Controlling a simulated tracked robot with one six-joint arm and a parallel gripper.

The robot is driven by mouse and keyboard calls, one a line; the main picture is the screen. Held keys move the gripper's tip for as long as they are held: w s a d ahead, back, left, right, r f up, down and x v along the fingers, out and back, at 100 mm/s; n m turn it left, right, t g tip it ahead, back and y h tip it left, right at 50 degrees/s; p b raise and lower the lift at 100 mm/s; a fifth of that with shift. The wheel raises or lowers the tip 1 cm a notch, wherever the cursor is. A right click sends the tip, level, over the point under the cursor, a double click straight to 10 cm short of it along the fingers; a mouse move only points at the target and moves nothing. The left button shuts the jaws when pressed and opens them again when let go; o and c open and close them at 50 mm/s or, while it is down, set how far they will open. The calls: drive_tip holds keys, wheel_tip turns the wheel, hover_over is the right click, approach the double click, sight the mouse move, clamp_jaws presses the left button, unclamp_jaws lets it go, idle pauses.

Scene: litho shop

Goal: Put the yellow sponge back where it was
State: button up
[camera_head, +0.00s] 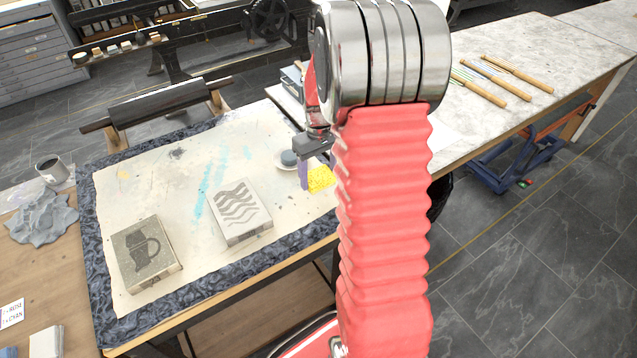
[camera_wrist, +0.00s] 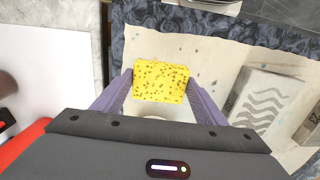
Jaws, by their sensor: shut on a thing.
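The yellow sponge (camera_wrist: 161,82) is a small porous block held between the two purple fingers of my gripper (camera_wrist: 160,92) in the wrist view. In the head view the sponge (camera_head: 320,179) shows beside a purple finger of my gripper (camera_head: 305,178), partly hidden by my red arm. It is over the right end of the paint-stained cloth (camera_head: 180,165) on the table. I cannot tell whether it touches the cloth. A white dish (camera_head: 286,166) with a blue-grey round thing (camera_head: 288,157) in it is just left of my gripper.
Two printing stones, one with wavy lines (camera_head: 240,212) and one with a jug picture (camera_head: 146,252), lie on the cloth. A black roller (camera_head: 155,103) rests behind. A pale stone counter (camera_head: 535,60) with several wooden-handled tools (camera_head: 478,87) stands at right.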

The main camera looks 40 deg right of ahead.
sight(319, 176)
drive_tip(key=shift+f, duration=1.85)
drive_tip(key=shift+f, duration=0.1)
drive_tip(key=o, duration=0.9)
drive_tip(key=shift+o, duration=0.2)
wheel_tip(319, 176, up, 12)
